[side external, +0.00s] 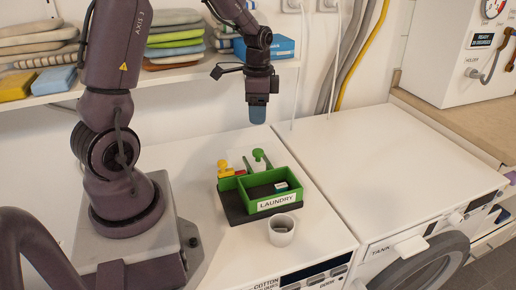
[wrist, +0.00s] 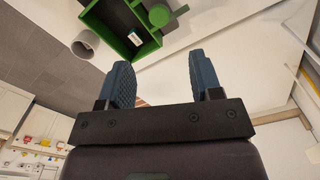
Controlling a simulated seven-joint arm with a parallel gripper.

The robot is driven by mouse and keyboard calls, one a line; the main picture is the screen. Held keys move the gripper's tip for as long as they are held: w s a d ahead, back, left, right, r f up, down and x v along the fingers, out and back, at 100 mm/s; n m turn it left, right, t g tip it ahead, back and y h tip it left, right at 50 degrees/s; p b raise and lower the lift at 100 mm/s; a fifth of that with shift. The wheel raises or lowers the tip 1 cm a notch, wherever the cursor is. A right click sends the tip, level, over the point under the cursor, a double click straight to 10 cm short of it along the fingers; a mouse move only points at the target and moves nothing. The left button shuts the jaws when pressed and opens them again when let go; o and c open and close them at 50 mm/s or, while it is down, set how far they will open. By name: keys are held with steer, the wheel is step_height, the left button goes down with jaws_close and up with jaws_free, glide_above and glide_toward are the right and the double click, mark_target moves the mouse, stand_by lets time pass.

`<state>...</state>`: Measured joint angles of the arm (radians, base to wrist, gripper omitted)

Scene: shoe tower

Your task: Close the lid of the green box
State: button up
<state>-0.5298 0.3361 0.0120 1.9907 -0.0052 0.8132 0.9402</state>
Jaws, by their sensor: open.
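The green box (side external: 247,198) with a "LAUNDRY" label stands on the white worktop, its top uncovered and its inside split by a divider. A pale, see-through-looking panel (side external: 238,158) rises behind it with a green knob (side external: 259,156); it looks like the raised lid, but its edges are hard to tell. In the wrist view the box (wrist: 98,22) is at the top, with the green knob (wrist: 159,15) at its right. My gripper (side external: 258,115) is above and behind the box, pointing down. Its blue fingers (wrist: 158,72) are apart with nothing between them.
A small white and teal item (side external: 282,187) lies in the box. A white cup (side external: 282,230) stands in front of it, and a yellow object (side external: 224,168) is at its back left. A shelf with folded cloths (side external: 175,45) is behind. The worktop to the right (side external: 385,150) is clear.

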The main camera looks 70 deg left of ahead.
mark_target(258, 151)
step_height(258, 151, down, 12)
steer(key=shift+r, duration=0.2)
